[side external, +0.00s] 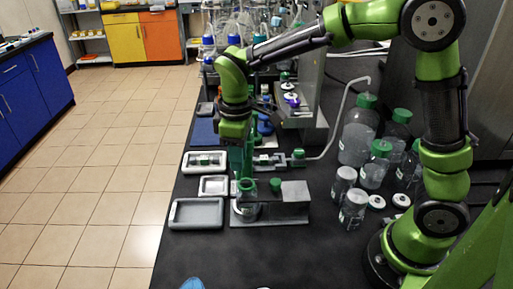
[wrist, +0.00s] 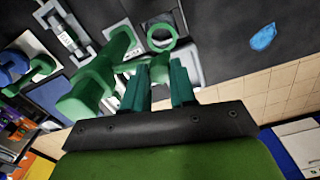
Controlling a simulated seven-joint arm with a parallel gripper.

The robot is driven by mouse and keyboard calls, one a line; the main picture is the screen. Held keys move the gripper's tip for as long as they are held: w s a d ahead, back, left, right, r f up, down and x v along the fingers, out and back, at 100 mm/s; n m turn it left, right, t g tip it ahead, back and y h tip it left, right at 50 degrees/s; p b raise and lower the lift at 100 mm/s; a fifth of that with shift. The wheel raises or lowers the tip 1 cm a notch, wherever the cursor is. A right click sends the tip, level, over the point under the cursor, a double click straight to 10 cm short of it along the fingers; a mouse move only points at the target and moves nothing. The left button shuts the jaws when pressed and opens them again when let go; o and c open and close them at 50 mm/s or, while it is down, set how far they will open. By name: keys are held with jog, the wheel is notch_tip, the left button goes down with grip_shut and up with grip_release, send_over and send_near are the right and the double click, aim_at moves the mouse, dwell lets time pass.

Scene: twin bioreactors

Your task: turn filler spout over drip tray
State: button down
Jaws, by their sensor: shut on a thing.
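My gripper (side external: 242,168) points down above the small trays in the side view. In the wrist view its two teal fingers (wrist: 162,76) are shut on a green part, which I take to be the filler spout (wrist: 135,66). The spout joins a thick green body (wrist: 88,92) at left. A small light tray, likely the drip tray (side external: 214,185), lies below and left of the gripper; it shows partly behind the green parts in the wrist view (wrist: 117,32). A bottle with an open green rim (side external: 246,185) stands beside it. The spout's outlet is hard to make out.
The bottle stands in a grey holder (side external: 290,193). A larger empty tray (side external: 197,214) lies in front, and another tray (side external: 196,162) holds a small part behind. Capped bottles (side external: 358,130) stand at right. The front of the black bench (side external: 250,255) is mostly clear.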

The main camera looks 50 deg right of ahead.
jog(key=w+d+m, duration=0.1)
jog(key=w+m, duration=0.9)
jog(key=m, duration=0.5)
jog(key=shift+w+m, duration=0.15)
jog(key=shift+m, duration=0.15)
jog(key=shift+d+r, duration=0.1)
jog(key=c, duration=0.9)
grip_release()
notch_tip(320, 180, up, 17)
